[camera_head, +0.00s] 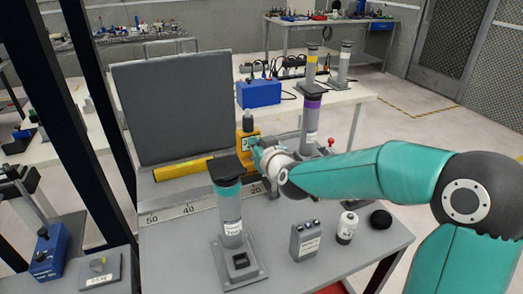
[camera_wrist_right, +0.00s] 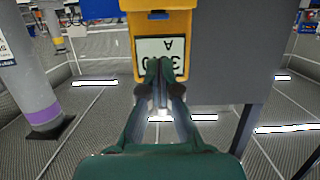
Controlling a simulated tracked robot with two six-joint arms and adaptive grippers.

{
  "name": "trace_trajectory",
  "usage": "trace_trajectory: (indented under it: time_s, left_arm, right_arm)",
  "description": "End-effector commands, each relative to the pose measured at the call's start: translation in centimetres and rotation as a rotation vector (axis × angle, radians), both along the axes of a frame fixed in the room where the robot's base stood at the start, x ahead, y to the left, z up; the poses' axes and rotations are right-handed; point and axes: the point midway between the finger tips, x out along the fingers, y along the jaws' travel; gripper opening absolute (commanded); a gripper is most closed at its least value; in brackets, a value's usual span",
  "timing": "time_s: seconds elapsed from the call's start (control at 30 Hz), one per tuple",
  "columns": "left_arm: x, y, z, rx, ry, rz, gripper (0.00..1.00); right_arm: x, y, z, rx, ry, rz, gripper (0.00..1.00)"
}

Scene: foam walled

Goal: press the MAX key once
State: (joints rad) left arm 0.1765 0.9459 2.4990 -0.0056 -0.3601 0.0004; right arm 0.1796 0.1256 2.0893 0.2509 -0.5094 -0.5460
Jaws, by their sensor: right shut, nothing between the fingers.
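A yellow handheld meter (camera_head: 243,136) stands upright near the right edge of the big grey panel. In the right wrist view its yellow body (camera_wrist_right: 162,22) is at the top, with a pale display (camera_wrist_right: 150,46) showing an upside-down "A" and digits. My right gripper (camera_head: 255,144) is at the front of the meter. In the wrist view its fingertips (camera_wrist_right: 160,64) are together and cover part of the display; I cannot tell whether they touch it. I cannot make out the MAX key in either view. My left gripper is not in view.
The grey panel (camera_head: 174,108) stands behind a yellow tube (camera_head: 182,169). A teal-topped cylinder (camera_head: 228,205) stands in front of the meter. A grey box (camera_head: 305,240), a white bottle (camera_head: 347,227) and a black puck (camera_head: 381,218) are on the front right of the bench (camera_head: 180,262).

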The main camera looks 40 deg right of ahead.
Motion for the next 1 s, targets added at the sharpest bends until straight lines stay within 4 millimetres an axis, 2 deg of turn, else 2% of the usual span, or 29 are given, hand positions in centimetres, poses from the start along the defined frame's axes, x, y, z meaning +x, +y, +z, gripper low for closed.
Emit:
trace_trajectory:
  time_s: [0.03, 0.2, 0.67, 0.9, 1.0]
  left_arm:
    - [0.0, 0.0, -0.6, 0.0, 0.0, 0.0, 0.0]
    - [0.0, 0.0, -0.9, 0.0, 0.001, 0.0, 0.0]
    - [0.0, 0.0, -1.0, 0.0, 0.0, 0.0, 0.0]
    - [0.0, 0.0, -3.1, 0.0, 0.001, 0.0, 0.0]
    - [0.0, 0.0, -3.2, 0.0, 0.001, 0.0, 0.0]
  right_arm:
    - [-0.2, 0.1, -1.5, 0.001, 0.009, 0.001, 0.0]
    - [-0.3, 0.1, -3.1, 0.001, 0.006, 0.001, 0.0]
    - [-0.3, 0.1, -3.6, 0.001, 0.004, 0.001, 0.0]
    - [-0.3, 0.1, -5.5, 0.002, 0.006, 0.001, 0.0]
    - [-0.3, 0.1, -5.6, 0.003, 0.01, 0.002, 0.0]
